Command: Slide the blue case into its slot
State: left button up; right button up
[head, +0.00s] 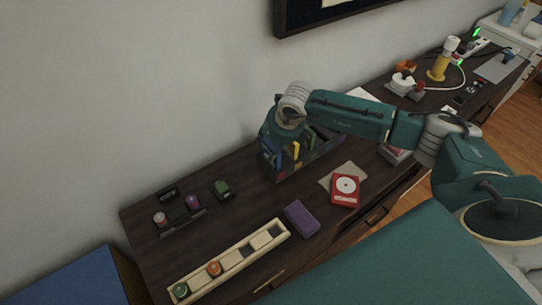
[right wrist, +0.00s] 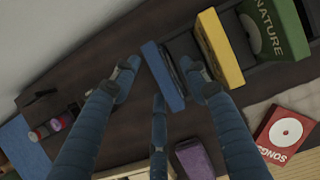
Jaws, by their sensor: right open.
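The blue case (right wrist: 162,76) stands at the left end of the dark holder (head: 322,160), beside the yellow case (right wrist: 219,48). How deep it sits there I cannot tell. My right gripper (right wrist: 160,82) is open, its fingers spread around the blue case with one on each side and a third in front. In the head view my right gripper (head: 277,148) hangs over the holder's left end and hides most of the blue case. A green case marked NATURE (right wrist: 274,30) stands right of the yellow one. My left gripper is not in view.
A red SONGS case (head: 345,190) lies in front of the holder, and a purple block (head: 301,218) lies to its left. A long cream tray (head: 228,262) runs along the front edge. Small jars (head: 192,202) stand at the left.

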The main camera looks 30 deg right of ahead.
jog(key=shift+c, duration=0.6)
grip_shut()
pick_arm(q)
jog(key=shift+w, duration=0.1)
pick_arm(e)
jog(key=shift+r, duration=0.1)
